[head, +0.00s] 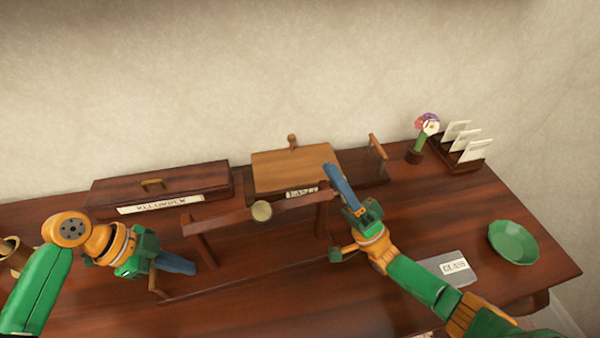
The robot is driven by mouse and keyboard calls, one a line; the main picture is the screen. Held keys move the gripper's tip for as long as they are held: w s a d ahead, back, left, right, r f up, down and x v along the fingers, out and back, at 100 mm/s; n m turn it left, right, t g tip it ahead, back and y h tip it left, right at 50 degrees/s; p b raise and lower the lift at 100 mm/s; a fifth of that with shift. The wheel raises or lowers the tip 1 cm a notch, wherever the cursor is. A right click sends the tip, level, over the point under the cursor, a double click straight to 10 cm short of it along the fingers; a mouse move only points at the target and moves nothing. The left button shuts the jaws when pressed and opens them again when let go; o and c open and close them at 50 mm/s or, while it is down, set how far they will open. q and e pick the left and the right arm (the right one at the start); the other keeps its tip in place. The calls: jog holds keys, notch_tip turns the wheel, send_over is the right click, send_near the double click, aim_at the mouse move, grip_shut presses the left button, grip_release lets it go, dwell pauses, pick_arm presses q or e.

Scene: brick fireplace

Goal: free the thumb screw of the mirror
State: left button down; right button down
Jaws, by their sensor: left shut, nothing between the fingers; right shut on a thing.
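A dark wooden frame (225,220), which looks like the mirror's, stands on the table with its long top bar running across the middle. I cannot make out any mirror glass. A round brass-coloured disc (261,211) sits on the bar; I cannot tell whether it is the thumb screw. My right gripper (335,178) is shut at the bar's right end, apparently on the frame; its blue fingers hide the contact. My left gripper (190,268) is shut and empty, low at the left, beside the frame's left leg and apart from the disc.
A dark labelled box (160,188) and a light wooden box (290,165) stand at the back. A flower pot (415,156) and a card rack (462,160) are at the back right. A green bowl (513,243) and a grey plate labelled GLASS (438,262) lie at the right.

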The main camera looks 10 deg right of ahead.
pick_arm(q)
jog(key=shift+a+f, duration=0.15)
pick_arm(e)
jog(key=shift+d+r, duration=0.1)
jog(key=c, duration=0.9)
grip_release()
jog(key=shift+d, duration=0.1)
pick_arm(q)
jog(key=shift+s+d, duration=0.2)
pick_arm(e)
jog(key=r, duration=0.9)
jog(key=shift+s+d+r, duration=0.15)
jog(key=shift+s+r, duration=0.05)
jog(key=shift+s, duration=0.1)
jog(key=shift+r, duration=0.35)
pick_arm(q)
jog(key=shift+w, duration=0.1)
